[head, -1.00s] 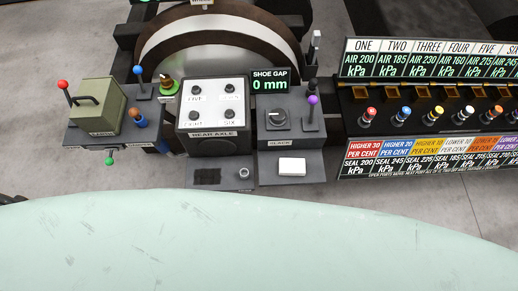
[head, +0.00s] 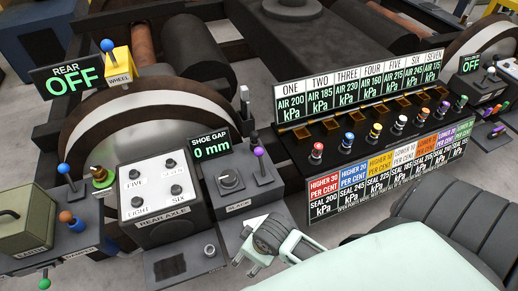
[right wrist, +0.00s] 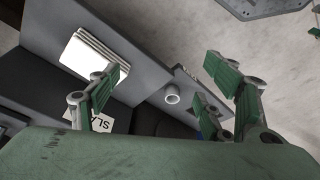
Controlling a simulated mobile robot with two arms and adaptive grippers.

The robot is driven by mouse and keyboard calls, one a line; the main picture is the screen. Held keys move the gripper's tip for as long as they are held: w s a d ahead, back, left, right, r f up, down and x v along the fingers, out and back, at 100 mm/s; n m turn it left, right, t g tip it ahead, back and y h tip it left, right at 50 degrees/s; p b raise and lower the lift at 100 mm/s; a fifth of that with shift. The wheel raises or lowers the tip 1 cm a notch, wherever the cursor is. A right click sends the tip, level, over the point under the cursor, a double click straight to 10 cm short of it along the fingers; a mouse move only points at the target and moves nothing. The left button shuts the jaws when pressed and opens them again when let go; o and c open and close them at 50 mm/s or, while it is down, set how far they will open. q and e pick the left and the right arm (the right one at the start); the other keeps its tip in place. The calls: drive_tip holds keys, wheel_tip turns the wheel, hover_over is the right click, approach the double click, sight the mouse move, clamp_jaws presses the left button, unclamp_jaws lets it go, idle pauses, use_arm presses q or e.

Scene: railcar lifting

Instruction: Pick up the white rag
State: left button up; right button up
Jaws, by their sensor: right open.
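The white rag (right wrist: 88,53) is a flat, folded stack lying on a grey tray (right wrist: 135,40) in the right wrist view. In the head view only part of the rag (head: 255,221) shows behind my right wrist. My right gripper (head: 252,258) is over the front of the slack panel. In the right wrist view its fingers (right wrist: 165,85) are spread, with nothing between them. The left finger overlaps the rag's lower right corner in the picture; I cannot tell whether they touch. My left gripper is not in view.
A small metal ring (head: 210,250) and a dark patch (head: 170,266) are on the neighbouring tray. A purple-topped lever (head: 260,156) and a knob (head: 229,179) stand behind the rag. The valve panel (head: 365,140) rises to the right.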

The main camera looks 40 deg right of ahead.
wheel_tip(320, 180, up, 4)
drive_tip(key=w+a+n+b, duration=0.1)
drive_tip(key=w+a+n, duration=0.1)
drive_tip(key=n, duration=0.1)
drive_tip(key=w+d+f+n+g+h, duration=0.1)
drive_tip(key=w+d+n, duration=0.1)
drive_tip(key=d, duration=0.1)
drive_tip(key=w+d+n+g, duration=0.1)
drive_tip(key=w+d+n, duration=0.1)
drive_tip(key=d, duration=0.1)
drive_tip(key=w+d+f+n+g+h, duration=0.1)
drive_tip(key=w+d+n, duration=0.1)
drive_tip(key=d, duration=0.1)
drive_tip(key=shift+w+f+n+h, duration=0.3)
drive_tip(key=shift+f+n, duration=0.05)
drive_tip(key=shift+n, duration=0.05)
drive_tip(key=shift+d+f+b, duration=0.2)
drive_tip(key=shift+b, duration=0.1)
drive_tip(key=f, duration=0.7)
drive_tip(key=shift+d+f, duration=0.1)
drive_tip(key=shift+d, duration=0.2)
drive_tip(key=c, duration=1.2)
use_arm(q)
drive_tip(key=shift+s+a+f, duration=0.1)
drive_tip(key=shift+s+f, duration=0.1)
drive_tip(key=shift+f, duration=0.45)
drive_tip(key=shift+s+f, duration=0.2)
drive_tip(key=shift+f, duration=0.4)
use_arm(e)
drive_tip(key=shift+c, duration=0.2)
